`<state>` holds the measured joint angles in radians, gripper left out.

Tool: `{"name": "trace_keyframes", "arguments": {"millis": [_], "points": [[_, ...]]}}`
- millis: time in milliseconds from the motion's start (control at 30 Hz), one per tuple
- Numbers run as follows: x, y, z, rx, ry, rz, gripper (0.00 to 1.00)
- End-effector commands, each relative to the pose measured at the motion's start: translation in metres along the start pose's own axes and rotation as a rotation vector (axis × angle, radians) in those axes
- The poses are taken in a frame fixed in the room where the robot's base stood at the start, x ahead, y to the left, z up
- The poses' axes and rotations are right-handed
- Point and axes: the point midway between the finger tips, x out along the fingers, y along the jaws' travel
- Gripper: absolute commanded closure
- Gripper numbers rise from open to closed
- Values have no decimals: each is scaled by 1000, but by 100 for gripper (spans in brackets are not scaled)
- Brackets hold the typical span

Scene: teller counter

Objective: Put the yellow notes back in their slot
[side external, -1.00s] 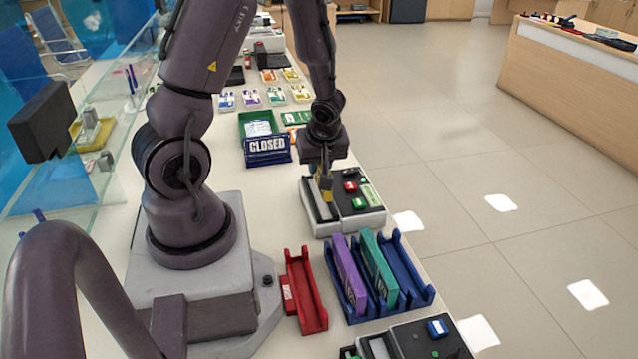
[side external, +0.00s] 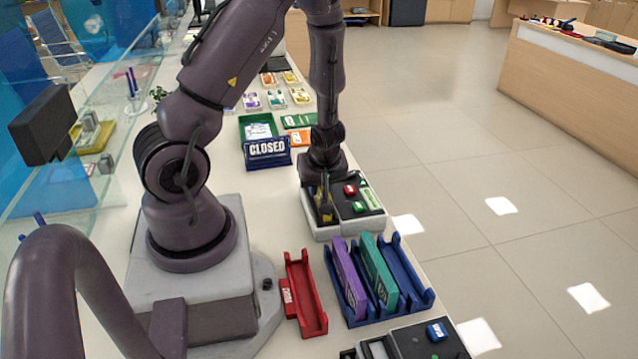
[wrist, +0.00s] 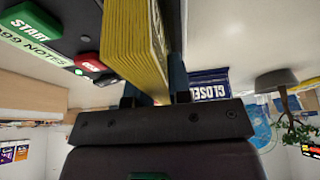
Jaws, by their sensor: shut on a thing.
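A yellow bundle of notes (side external: 325,214) stands on edge at the left part of the dark-topped counting machine (side external: 322,233). My gripper (side external: 326,192) is low over the machine and shut on the notes. The wrist view shows the yellow notes (wrist: 132,42) between my fingers (wrist: 155,90). The blue rack (side external: 420,295) stands nearer the camera. It holds a purple bundle (side external: 348,278) and a teal bundle (side external: 379,272), both leaning. Its right channel is empty. The bottom of the yellow notes is hidden by the machine's edge.
An empty red tray (side external: 305,295) lies left of the rack. Another dark device (side external: 430,340) is at the front edge. A CLOSED sign (side external: 267,152) and green tray (side external: 258,125) stand behind, left of my gripper. A glass screen runs along the left.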

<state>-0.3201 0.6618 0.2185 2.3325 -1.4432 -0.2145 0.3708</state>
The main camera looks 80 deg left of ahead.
Motion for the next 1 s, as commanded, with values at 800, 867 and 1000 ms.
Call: {"name": "trace_keyframes", "arguments": {"millis": [800, 867, 1000], "points": [[-23, 1, 1, -2, 0, 4, 56], [-31, 1, 0, -7, 0, 6, 56], [-55, 2, -1, -9, 0, 6, 56]]}}
